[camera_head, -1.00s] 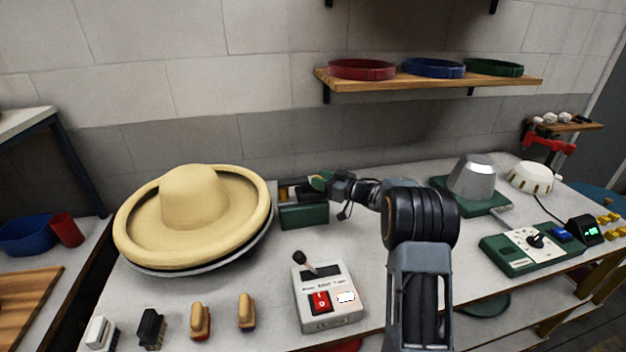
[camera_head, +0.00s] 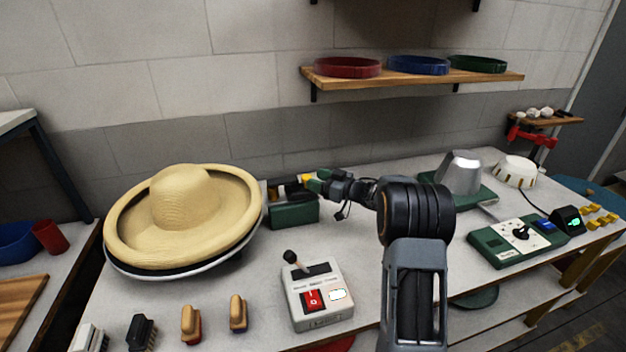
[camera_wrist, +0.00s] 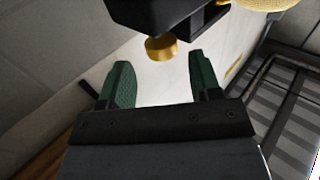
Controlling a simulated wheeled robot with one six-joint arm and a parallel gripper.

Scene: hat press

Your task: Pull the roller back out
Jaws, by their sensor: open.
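A green-based roller unit (camera_head: 294,212) with a dark upper part stands right of the straw hat (camera_head: 190,207). A yellow knob (camera_head: 307,180) shows at its right end, next to my fingers. In the wrist view the round yellow knob (camera_wrist: 161,48) sits below a black housing (camera_wrist: 165,14), just beyond my fingertips. My gripper (camera_wrist: 162,80) is open with its green fingers apart and nothing between them. In the head view my gripper (camera_head: 319,181) reaches in from the right, close to the knob. The roller itself is mostly hidden.
A control box (camera_head: 317,296) with a lever and red switch stands in front of the unit. Several brushes (camera_head: 190,324) lie at the front left.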

